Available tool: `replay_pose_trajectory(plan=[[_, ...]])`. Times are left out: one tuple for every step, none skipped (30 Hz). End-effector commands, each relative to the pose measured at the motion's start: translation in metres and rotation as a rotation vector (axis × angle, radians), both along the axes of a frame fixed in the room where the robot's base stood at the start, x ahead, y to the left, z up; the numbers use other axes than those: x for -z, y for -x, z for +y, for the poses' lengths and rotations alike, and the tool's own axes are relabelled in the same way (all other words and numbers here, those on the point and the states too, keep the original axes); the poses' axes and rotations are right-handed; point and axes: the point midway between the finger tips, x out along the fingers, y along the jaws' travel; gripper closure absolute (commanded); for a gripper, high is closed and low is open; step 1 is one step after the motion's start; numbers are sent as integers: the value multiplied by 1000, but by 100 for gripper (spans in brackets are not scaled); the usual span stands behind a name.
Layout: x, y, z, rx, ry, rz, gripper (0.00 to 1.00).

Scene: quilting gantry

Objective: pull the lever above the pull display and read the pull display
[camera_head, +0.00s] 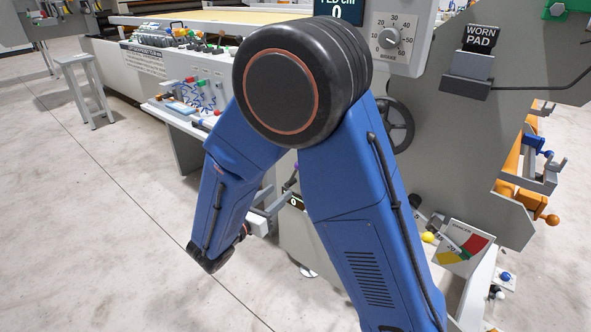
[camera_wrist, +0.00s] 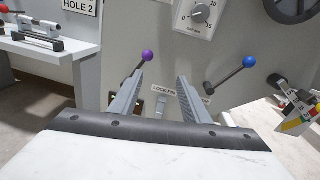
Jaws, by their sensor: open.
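In the wrist view a lever with a purple ball knob (camera_wrist: 147,56) rises from the grey panel, just beyond my left fingertip. My gripper (camera_wrist: 162,78) is open and empty, its two grey fingers pointing at the panel. Whether a finger touches the purple lever I cannot tell. A small dark display (camera_wrist: 117,101) sits below that lever, mostly hidden behind the left finger. In the head view a small display (camera_head: 295,202) beside my gripper (camera_head: 269,206) reads 0. No label naming the pull display is legible.
A lever with a blue ball knob (camera_wrist: 249,62) stands to the right. A lock pin label (camera_wrist: 178,91) and a pale switch (camera_wrist: 161,106) show between the fingers. A dial (camera_wrist: 200,13) and a dark handwheel (camera_wrist: 292,8) are above. The floor at left is open.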

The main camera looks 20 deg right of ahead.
Motion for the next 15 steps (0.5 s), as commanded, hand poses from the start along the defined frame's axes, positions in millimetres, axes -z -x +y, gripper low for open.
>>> replay_pose_trajectory(plan=[[4,-2,10,-26,24,4,57],[5,-3,14,-38,36,5,57],[6,-4,19,-50,48,5,57],[7,-5,21,-56,54,6,57],[7,-6,23,-61,60,6,57],[8,-7,23,-66,63,7,57],[8,-8,23,-67,66,7,57],[8,-9,22,-68,66,7,57],[8,-11,21,-68,67,6,57],[7,-13,18,-67,66,7,57],[7,-15,16,-66,66,7,57],[8,-19,12,-65,65,7,57],[8,-22,9,-65,65,7,57],[8,-25,6,-65,65,7,57],[8,-29,2,-64,64,8,57]])
